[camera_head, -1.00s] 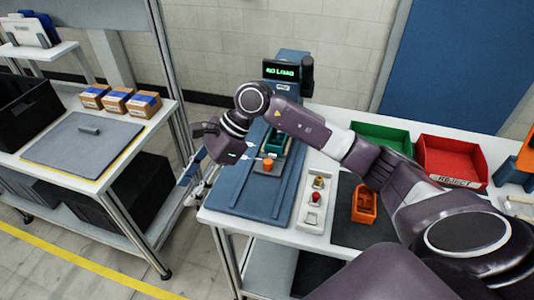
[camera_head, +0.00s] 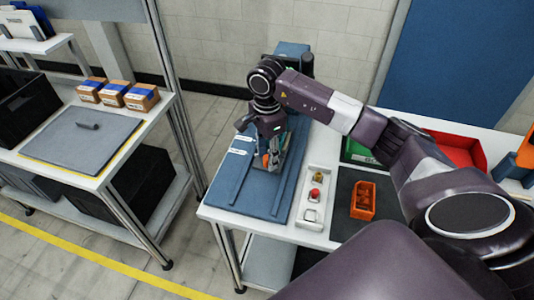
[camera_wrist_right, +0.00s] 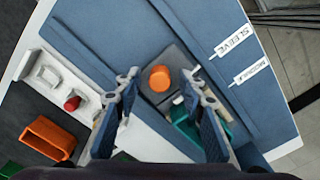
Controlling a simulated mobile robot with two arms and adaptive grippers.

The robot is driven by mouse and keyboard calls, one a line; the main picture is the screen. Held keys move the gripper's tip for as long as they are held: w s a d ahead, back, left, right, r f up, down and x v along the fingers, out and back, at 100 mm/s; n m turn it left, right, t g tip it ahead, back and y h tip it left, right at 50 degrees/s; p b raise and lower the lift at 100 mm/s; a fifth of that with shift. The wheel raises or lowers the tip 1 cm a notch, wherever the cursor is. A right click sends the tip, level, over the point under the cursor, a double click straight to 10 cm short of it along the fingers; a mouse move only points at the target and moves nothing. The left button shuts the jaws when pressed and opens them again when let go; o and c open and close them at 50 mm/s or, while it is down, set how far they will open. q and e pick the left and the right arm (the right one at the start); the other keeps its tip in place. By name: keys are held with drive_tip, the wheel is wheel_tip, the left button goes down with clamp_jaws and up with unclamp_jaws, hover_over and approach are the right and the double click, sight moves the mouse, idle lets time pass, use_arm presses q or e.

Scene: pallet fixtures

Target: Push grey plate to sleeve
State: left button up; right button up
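The grey plate (camera_wrist_right: 178,58) with an upright orange knob (camera_wrist_right: 160,78) lies on the blue fixture (camera_head: 235,190). In the right wrist view, a teal part (camera_wrist_right: 184,126) sits beside the plate's near end. A white SLEEVE label (camera_wrist_right: 232,41) and a second white label (camera_wrist_right: 251,72) lie on the fixture to the right of the plate. My right gripper (camera_head: 271,160) points down over the plate. Its fingers (camera_wrist_right: 160,88) are apart, one on each side of the knob, with nothing visibly held. Contact is unclear. My left gripper is out of view.
A control strip with a red button (camera_head: 315,194) and an orange bin (camera_head: 363,200) stand right of the fixture. Green (camera_head: 358,152) and red (camera_head: 458,149) bins are behind. A left shelf carries a grey mat (camera_head: 70,145) and several small boxes (camera_head: 115,93).

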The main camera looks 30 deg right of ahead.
drive_tip(key=shift+f, duration=0.3)
clamp_jaws()
idle(0.3)
drive_tip(key=shift+w+d+f+b, duration=0.1)
drive_tip(key=shift+w+d+b, duration=0.15)
drive_tip(key=shift+b, duration=0.65)
unclamp_jaws()
